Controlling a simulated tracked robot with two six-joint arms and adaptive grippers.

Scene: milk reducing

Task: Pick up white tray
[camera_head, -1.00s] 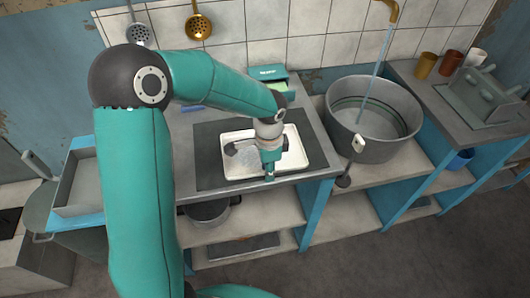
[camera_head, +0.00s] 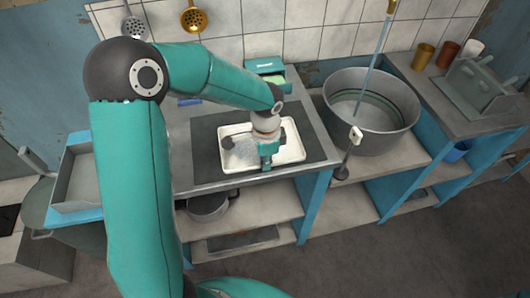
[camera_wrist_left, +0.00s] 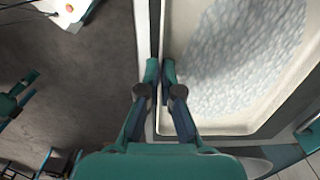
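The white tray (camera_head: 292,153) is a shallow rectangle with a raised rim, lying on a dark mat (camera_head: 205,150) on the counter. A pale grey speckled heap (camera_head: 243,154) lies in it; its pebbly surface also shows in the left wrist view (camera_wrist_left: 240,55). My left gripper (camera_head: 266,165) points down at the tray's front rim. In the left wrist view, its fingertips (camera_wrist_left: 160,72) are close together along the rim (camera_wrist_left: 200,127). I cannot tell whether they grip it or only straddle it. My right gripper is not visible.
A large metal pot (camera_head: 371,125) stands right of the tray. A green box (camera_head: 266,75) stands behind it. A grey bin (camera_head: 76,182) is at the left. Cups (camera_head: 447,54) stand at the far right. Open shelves lie under the counter, with a pan (camera_head: 207,206).

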